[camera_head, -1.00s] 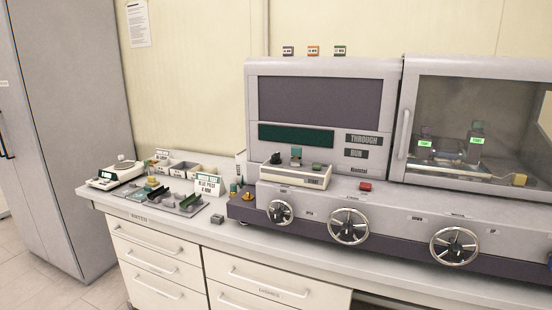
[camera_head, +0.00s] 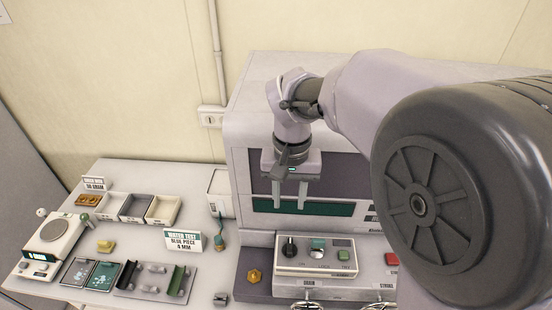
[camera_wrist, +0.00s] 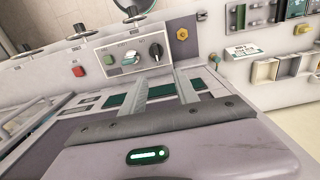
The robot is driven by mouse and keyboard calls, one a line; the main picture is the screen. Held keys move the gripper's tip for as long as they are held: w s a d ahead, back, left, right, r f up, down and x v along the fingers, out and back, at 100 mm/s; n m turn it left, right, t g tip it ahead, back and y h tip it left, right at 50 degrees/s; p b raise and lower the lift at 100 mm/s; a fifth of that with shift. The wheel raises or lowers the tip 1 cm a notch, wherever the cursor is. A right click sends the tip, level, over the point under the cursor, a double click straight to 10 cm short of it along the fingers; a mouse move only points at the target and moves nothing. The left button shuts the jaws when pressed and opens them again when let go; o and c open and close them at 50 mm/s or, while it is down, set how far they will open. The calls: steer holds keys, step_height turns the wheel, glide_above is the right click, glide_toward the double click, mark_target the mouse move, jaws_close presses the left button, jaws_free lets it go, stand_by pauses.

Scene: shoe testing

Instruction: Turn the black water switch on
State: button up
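The black switch (camera_head: 290,248) is a round knob at the left end of a small pale control box (camera_head: 318,268) on the machine's front ledge. It also shows in the wrist view (camera_wrist: 156,50), beyond the fingers. My gripper (camera_head: 289,204) points down in front of the machine's dark green display, higher in the picture than the knob. Its two fingers are apart with nothing between them. In the wrist view my gripper (camera_wrist: 164,80) is also open, and a clear gap separates it from the knob. Which way the knob is turned is too small to tell.
A teal switch (camera_head: 318,243) and a green button (camera_head: 343,254) sit right of the knob. A red button (camera_head: 392,259) is farther right, and a brass hexagonal piece (camera_head: 254,276) lies left of the box. Trays, a scale (camera_head: 54,238) and a sign (camera_head: 182,241) stand on the left counter.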

steer(key=b, duration=0.1)
glide_above(290, 246)
step_height(290, 246, down, 5)
step_height(290, 246, down, 11)
steer(key=shift+d+f+b, duration=0.1)
steer(key=shift+b, duration=0.45)
steer(key=shift+w+f, duration=0.1)
steer(key=shift+f, duration=0.25)
jaws_close()
